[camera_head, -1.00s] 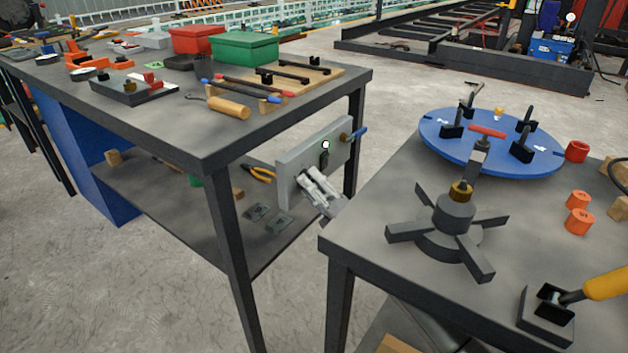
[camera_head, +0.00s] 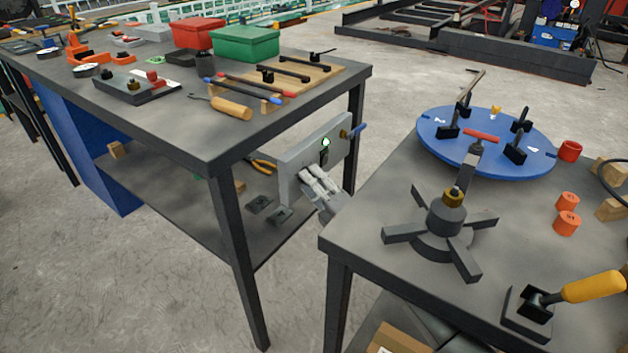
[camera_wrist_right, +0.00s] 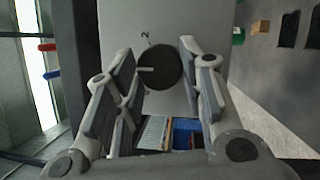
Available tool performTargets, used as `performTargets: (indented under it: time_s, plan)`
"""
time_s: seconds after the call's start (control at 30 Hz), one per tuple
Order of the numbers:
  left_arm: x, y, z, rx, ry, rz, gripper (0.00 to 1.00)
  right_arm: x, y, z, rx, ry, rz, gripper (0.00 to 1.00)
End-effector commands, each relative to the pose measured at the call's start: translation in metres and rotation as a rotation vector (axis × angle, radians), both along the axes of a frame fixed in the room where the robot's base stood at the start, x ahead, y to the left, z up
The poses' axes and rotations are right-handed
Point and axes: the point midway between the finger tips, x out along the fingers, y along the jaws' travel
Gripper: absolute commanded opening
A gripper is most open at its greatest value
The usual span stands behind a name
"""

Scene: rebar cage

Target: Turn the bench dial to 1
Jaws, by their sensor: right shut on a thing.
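The dial is a round black knob (camera_wrist_right: 163,69) on a grey panel, with a white pointer line toward the left in the wrist view. A figure 2 is marked on the panel at its upper left; I cannot make out a 1. My right gripper (camera_wrist_right: 157,62) is shut on the dial, with one finger on each side. In the head view my right gripper (camera_head: 312,180) is at the lower front of the upright grey panel (camera_head: 291,165) at the bench's end and hides the dial there. My left gripper is not in view.
The panel also carries a dark switch (camera_head: 324,154) and a blue-handled valve (camera_head: 357,131). The workbench (camera_head: 215,140) with tools is left of it. A second table (camera_head: 345,240) with a blue disc (camera_head: 490,168) and a spoked wheel (camera_head: 447,240) stands close on the right.

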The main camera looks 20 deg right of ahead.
Motion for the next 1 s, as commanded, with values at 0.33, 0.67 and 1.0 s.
performTargets:
  time_s: [0.33,0.67,1.0]
  plan:
    - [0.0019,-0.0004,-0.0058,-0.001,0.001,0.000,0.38,0.0003,-0.0011,-0.0003,0.006,0.006,-0.003,0.13]
    - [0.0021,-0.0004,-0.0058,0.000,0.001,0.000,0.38,0.0002,-0.0009,-0.0003,0.006,0.006,-0.003,0.52]
    - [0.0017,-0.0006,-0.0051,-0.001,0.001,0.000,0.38,-0.0001,-0.0003,-0.0001,0.005,0.005,-0.001,0.58]
